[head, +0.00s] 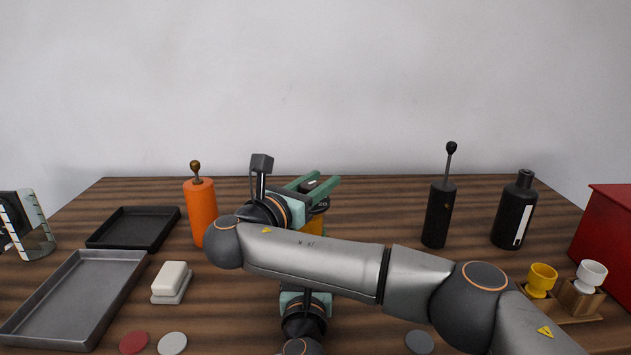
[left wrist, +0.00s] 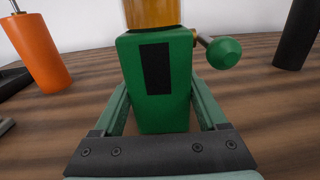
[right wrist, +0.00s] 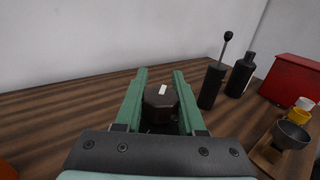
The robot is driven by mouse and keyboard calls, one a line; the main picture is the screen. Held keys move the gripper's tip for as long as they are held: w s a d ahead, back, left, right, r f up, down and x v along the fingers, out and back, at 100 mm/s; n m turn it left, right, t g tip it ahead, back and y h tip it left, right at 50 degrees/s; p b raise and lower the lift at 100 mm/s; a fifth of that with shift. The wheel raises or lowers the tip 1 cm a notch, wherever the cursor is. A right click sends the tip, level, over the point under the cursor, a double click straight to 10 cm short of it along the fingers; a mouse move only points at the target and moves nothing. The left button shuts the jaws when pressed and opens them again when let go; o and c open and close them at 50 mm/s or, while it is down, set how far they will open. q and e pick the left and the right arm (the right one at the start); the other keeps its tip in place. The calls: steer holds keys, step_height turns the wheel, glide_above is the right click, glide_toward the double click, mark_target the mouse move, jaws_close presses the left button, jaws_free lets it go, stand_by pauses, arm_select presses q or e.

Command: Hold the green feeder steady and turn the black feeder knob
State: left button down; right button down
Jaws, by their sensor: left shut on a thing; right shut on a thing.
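The green feeder stands on the table; the left wrist view shows its green body (left wrist: 182,85) with a black panel, an amber upper part and a green ball (left wrist: 224,52) on a side rod. My left gripper (left wrist: 160,90) is shut on the green body, one finger on each side. In the head view my right gripper (head: 321,183) and arm hide most of the feeder; a little amber (head: 316,225) shows.
An orange cylinder (head: 200,215) stands to the left, with a black tray (head: 131,229), a grey tray (head: 75,300) and a soap dish (head: 171,290). A black cylinder (head: 439,215), a black bottle (head: 514,212), cups and a red box (head: 610,235) stand to the right.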

steer(key=shift+s+d+r+m+g+h, duration=0.1)
steer(key=shift+d+r+m+g+h, duration=0.05)
steer(key=shift+m+g+h, duration=0.65)
steer(key=shift+h, duration=0.3)
steer(key=c, duration=0.5)
jaws_free()
steer(key=shift+s, duration=0.1)
steer(key=v, duration=0.7)
